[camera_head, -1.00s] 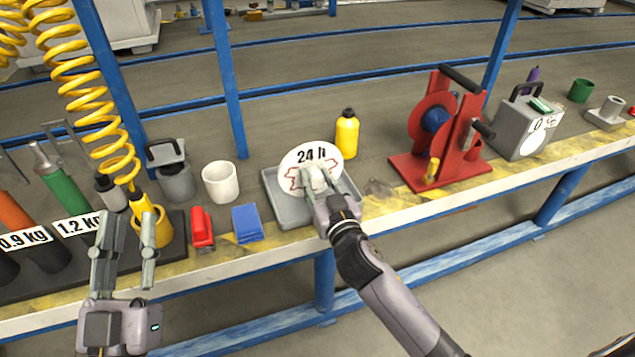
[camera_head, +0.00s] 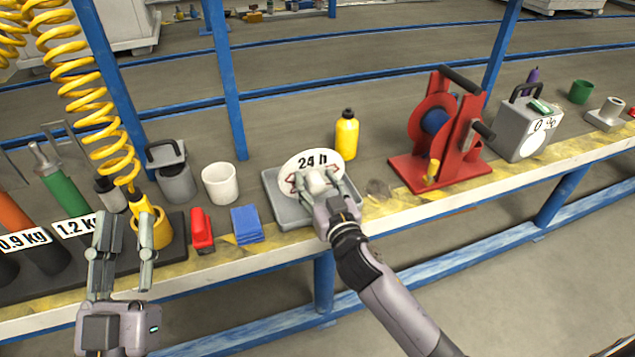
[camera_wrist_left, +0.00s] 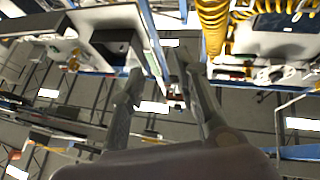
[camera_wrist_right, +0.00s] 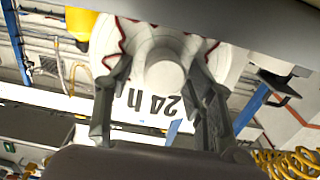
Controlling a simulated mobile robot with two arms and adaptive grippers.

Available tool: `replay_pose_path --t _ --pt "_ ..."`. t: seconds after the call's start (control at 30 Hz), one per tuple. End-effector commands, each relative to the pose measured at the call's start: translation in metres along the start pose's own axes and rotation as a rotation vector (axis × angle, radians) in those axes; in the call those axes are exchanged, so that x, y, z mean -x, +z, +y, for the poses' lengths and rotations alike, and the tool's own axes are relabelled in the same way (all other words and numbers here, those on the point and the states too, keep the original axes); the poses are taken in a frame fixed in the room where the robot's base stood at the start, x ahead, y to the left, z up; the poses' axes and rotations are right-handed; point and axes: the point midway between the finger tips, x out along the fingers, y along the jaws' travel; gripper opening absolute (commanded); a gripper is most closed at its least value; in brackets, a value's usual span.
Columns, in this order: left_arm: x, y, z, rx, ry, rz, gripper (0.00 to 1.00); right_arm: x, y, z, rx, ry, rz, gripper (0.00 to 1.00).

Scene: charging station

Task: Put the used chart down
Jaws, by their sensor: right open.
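The used chart is a white disc (camera_head: 312,160) with "24 h" and a red trace on it. In the head view it lies nearly flat over the grey tray (camera_head: 278,209). Whether its whole underside touches the tray is hidden. My right gripper (camera_head: 320,179) is open, with its fingers on either side of the chart's raised white hub. The right wrist view shows the chart (camera_wrist_right: 165,75) close up, with the hub between the spread fingers (camera_wrist_right: 162,90). My left gripper (camera_head: 126,222) is open and empty in front of the bench at the left.
A yellow bottle (camera_head: 346,135) stands behind the tray and a red reel (camera_head: 434,130) to its right. Left of the tray are a blue block (camera_head: 247,224), a red object (camera_head: 202,230) and a white cup (camera_head: 220,183). Yellow hose (camera_head: 90,105) hangs at left.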

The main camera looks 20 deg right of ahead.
Motion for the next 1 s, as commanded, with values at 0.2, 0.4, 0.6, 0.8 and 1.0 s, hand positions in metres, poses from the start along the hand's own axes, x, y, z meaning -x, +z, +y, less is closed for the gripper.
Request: replay_pose_path --t 0.2,0.4,0.6,0.8,1.0 --pt "-0.001 0.006 -0.001 -0.002 -0.002 -0.041 0.3 0.001 -0.004 0.0 0.0 0.0 0.0 0.5" --pt "0.002 0.026 -0.004 -0.006 -0.008 -0.158 0.3 0.036 -0.003 0.0 -0.002 0.001 -0.003 0.5" --pt "0.006 0.044 -0.007 -0.01 -0.013 -0.258 0.3 0.075 -0.002 0.0 -0.003 0.001 -0.003 0.5" --pt "0.01 0.053 -0.008 -0.011 -0.016 -0.308 0.3 0.105 -0.002 0.0 -0.002 0.001 -0.002 0.5" --pt "0.011 0.056 -0.008 -0.012 -0.017 -0.324 0.3 0.118 -0.003 0.0 -0.001 0.0 0.001 0.5"
